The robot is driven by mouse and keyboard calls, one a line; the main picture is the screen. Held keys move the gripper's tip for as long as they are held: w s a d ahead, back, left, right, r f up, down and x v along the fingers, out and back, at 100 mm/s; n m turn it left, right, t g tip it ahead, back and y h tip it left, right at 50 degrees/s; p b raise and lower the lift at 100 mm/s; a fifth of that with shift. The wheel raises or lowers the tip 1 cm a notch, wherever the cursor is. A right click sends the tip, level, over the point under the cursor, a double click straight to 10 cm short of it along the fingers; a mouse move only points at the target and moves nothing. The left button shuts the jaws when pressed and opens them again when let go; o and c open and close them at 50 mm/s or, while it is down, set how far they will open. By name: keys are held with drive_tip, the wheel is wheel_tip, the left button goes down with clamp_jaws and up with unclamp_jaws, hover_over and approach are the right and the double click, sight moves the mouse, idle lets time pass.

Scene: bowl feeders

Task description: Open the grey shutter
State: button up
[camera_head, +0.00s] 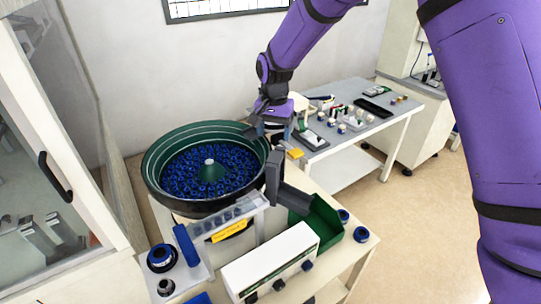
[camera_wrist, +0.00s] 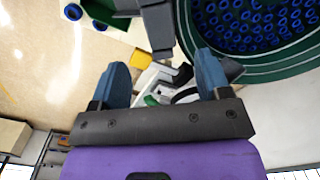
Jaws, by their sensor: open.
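A dark grey upright plate, which looks like the grey shutter (camera_head: 274,176), stands at the right side of the green bowl feeder (camera_head: 150,172), at the upper end of a grey chute (camera_head: 297,200). Whether it is open or shut I cannot tell. In the wrist view the shutter (camera_wrist: 158,28) lies just beyond my fingertips, roughly between them. My gripper (camera_head: 270,130) is above and behind the shutter in the head view, close to the bowl's right rim. In the wrist view its two blue-grey fingers (camera_wrist: 163,70) are spread apart with nothing held between them.
Blue rings fill the bowl. A green bin (camera_head: 322,226) sits below the chute. A white box with knobs (camera_head: 270,262) and a clear rail with a yellow label (camera_head: 228,232) are in front. A side table (camera_head: 352,143) with small parts stands behind right.

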sight(274, 158)
wheel_tip(274, 158, down, 10)
drive_tip(key=shift+r, duration=0.2)
drive_tip(key=shift+c, duration=0.2)
drive_tip(key=c, duration=1.2)
drive_tip(key=shift+r, duration=1.85)
drive_tip(key=shift+c, duration=0.2)
drive_tip(key=o, duration=1.3)
